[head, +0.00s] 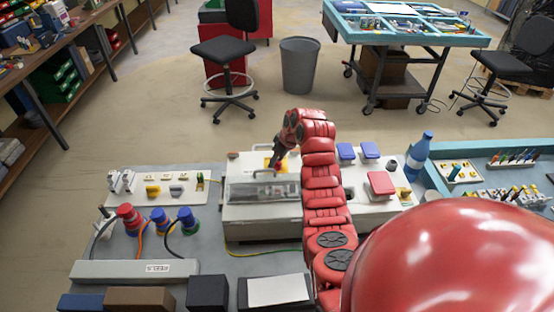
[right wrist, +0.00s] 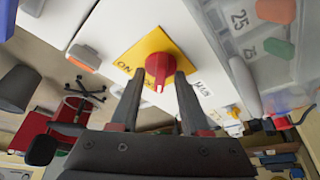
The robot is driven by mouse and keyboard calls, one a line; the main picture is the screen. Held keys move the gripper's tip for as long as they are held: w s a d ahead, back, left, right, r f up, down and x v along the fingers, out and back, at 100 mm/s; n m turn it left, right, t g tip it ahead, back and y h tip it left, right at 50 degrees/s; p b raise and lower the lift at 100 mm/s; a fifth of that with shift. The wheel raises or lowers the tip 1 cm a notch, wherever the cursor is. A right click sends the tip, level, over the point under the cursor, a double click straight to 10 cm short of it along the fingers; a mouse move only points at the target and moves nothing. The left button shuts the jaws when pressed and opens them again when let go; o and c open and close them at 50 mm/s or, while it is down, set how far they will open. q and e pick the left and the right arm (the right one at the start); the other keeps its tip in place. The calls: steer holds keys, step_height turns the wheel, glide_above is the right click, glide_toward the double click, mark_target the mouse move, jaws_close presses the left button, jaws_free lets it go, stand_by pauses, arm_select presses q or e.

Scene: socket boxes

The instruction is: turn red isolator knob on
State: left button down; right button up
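The red isolator knob (right wrist: 158,68) sits on a yellow plate (right wrist: 139,54) on a white panel in the right wrist view. The plate carries lettering that includes "ON". My right gripper (right wrist: 160,80) has its two dark fingers apart, with the tips at either side of the knob. I cannot tell whether they touch it. In the head view my right gripper (head: 281,154) reaches down over the back of the grey-white box (head: 260,212), with a bit of the yellow plate (head: 269,163) beside it. The knob is hidden there. My left gripper is not in view.
A clear lidded cover (head: 262,190) is close in front of my right gripper. Red and blue plugs (head: 158,219) with cables stand at the left. Blue covers (head: 369,149), a red cover (head: 380,184) and a blue bottle (head: 418,155) are at the right.

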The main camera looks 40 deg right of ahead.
jaws_close()
stand_by(0.3)
steer(key=shift+s+a+f+m+h+b, duration=0.15)
steer(key=shift+m+h+b, duration=0.25)
steer(key=shift+m+b, duration=0.45)
steer(key=shift+m+h+b, duration=0.3)
steer(key=shift+m+b, duration=0.3)
steer(key=shift+m, duration=0.25)
steer(key=m+h+b, duration=0.1)
steer(key=m+b, duration=0.2)
steer(key=m+g+h+b, duration=0.1)
steer(key=m+b, duration=0.2)
steer(key=b, duration=0.1)
steer(key=m+h+b, duration=0.1)
steer(key=m+b, duration=0.2)
steer(key=m, duration=0.1)
steer(key=shift+w+a+b, duration=0.25)
steer(key=shift+b, duration=0.05)
steer(key=shift+m+g+h+b, duration=0.4)
steer(key=shift+m+g+b, duration=0.7)
steer(key=shift+m+b, duration=0.85)
steer(key=shift+m, duration=0.35)
steer(key=shift+d, duration=0.1)
